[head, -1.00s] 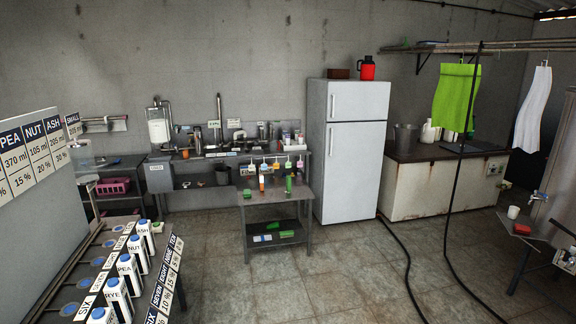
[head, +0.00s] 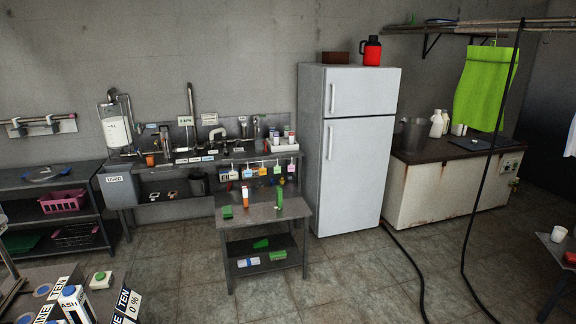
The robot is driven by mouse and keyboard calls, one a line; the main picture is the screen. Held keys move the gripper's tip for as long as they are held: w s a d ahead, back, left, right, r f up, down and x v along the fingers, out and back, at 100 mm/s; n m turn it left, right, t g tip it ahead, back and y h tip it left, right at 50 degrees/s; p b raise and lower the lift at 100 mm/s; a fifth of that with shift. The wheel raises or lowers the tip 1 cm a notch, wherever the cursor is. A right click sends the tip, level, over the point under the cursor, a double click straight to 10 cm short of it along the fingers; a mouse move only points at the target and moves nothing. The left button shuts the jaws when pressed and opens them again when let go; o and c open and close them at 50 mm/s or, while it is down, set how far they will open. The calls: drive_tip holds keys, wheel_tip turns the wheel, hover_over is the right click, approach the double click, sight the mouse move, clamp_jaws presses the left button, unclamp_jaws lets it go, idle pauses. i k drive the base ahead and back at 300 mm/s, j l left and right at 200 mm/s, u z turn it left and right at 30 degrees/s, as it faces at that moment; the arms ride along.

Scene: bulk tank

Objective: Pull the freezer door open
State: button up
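A white two-door fridge-freezer (head: 352,150) stands against the back wall, right of centre in the head view. Its small upper door (head: 364,92) and tall lower door (head: 356,175) both look shut. The upper door has a vertical handle (head: 333,98) at its left edge. The lower door has a vertical handle (head: 329,142) near its top left. The pictures do not label which door is the freezer. My gripper is not in view, and nothing touches the fridge doors.
A small metal table (head: 262,213) with bottles and green items stands just left of the fridge front. A black hose (head: 408,262) runs across the floor from the fridge's right side. A rusty white counter (head: 437,195) stands to the right. Tiled floor before the fridge is clear.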

sight(348, 92)
drive_tip(key=i+z, duration=0.15)
drive_tip(key=i, duration=0.8)
drive_tip(key=i+j+z, duration=0.15)
drive_tip(key=i, duration=0.8)
